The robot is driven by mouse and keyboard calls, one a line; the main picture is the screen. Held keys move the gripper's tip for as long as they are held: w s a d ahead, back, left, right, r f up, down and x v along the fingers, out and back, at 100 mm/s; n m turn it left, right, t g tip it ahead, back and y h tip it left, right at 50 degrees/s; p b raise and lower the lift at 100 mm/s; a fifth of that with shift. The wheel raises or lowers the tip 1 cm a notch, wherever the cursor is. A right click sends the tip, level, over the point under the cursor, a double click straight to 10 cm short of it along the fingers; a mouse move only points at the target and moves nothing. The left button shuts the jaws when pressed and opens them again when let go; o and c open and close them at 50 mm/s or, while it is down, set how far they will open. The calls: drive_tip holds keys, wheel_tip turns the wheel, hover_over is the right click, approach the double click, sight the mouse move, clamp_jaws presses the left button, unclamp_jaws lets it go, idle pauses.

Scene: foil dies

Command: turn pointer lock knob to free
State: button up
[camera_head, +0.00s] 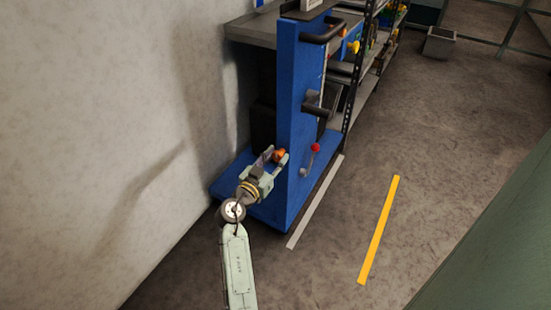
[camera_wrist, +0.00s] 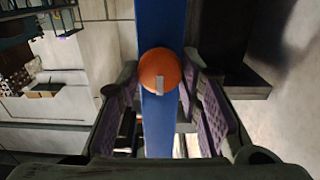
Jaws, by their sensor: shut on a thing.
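The pointer lock knob (camera_wrist: 160,68) is a round orange knob on the narrow edge of a blue upright panel (camera_wrist: 149,25). A short pale pointer mark on its face runs from near the middle towards the bottom of the wrist picture. My gripper (camera_wrist: 160,88) has one finger on each side of the knob and is shut on it. In the head view, the orange knob (camera_head: 279,155) shows partly between the fingertips of my gripper (camera_head: 273,160), low on the panel's left side. No free or lock marking is readable.
A red-balled lever (camera_head: 315,148) and dark handles (camera_head: 322,32) stick out from the panel's right face. A blue base (camera_head: 233,180) lies under the panel. A pale wall (camera_head: 120,120) is close on the left. Floor with a yellow stripe (camera_head: 379,230) is clear on the right.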

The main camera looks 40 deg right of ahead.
drive_tip(key=n+b, duration=0.1)
drive_tip(key=n, duration=0.2)
drive_tip(key=shift+f+n, duration=0.1)
drive_tip(key=shift+n, duration=0.3)
drive_tip(key=n, duration=0.4)
drive_tip(key=shift+w+a+n, duration=0.1)
drive_tip(key=shift+w+n, duration=0.05)
drive_tip(key=shift+n, duration=0.15)
drive_tip(key=n, duration=0.4)
drive_tip(key=shift+n+p, duration=0.3)
drive_tip(key=shift+p, duration=0.05)
drive_tip(key=shift+f+n+p, duration=0.1)
drive_tip(key=shift+n+p, duration=0.8)
drive_tip(key=shift+n, duration=1.6)
drive_tip(key=o, duration=1.1)
